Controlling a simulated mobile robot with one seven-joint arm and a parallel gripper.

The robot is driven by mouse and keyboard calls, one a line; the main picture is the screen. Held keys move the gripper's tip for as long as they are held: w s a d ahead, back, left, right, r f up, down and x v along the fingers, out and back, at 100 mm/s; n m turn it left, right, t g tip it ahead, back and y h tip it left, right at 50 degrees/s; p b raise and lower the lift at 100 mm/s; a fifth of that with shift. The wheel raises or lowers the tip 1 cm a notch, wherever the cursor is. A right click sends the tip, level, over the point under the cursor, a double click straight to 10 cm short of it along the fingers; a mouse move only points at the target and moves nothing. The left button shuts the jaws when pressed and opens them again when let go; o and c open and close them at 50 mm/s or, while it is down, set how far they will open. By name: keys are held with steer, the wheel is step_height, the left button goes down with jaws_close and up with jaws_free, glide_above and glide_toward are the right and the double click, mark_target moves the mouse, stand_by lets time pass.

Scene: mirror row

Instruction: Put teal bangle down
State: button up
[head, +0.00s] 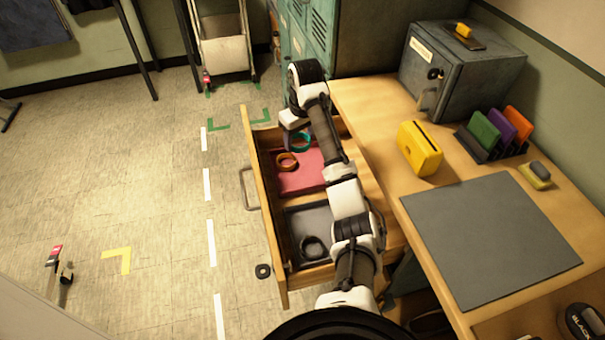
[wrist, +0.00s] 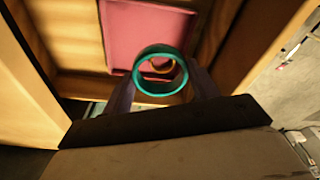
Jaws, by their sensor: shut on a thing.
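The teal bangle (head: 301,145) is over the far end of the open desk drawer, near the red-lined section (head: 302,178). It also shows in the wrist view (wrist: 160,91), upright between the fingers. My gripper (head: 295,135) is shut on it. In the wrist view the bangle is seen in front of the pink-red lining, apparently above it; whether it touches anything below cannot be told. An orange bangle (head: 287,167) lies on the red lining. A dark bangle (head: 313,252) lies in the grey-lined section (head: 308,219). My arm hides part of the drawer's right side.
The drawer's wooden front (head: 262,205) and walls rise around the sections. The desk top to the right holds a grey mat (head: 490,238), a yellow box (head: 420,148), a file rack (head: 490,148) and a grey safe (head: 460,75). Teal lockers (head: 312,35) stand behind.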

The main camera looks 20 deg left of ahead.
mark_target(299, 181)
step_height(299, 181, down, 16)
steer(key=shift+p, duration=0.35)
steer(key=shift+f, duration=0.1)
steer(key=o, duration=1)
steer(key=shift+c, duration=0.2)
step_height(299, 181, up, 12)
steer(key=d+b, duration=0.1)
steer(key=shift+s+d, duration=0.15)
steer(key=shift+s, duration=0.25)
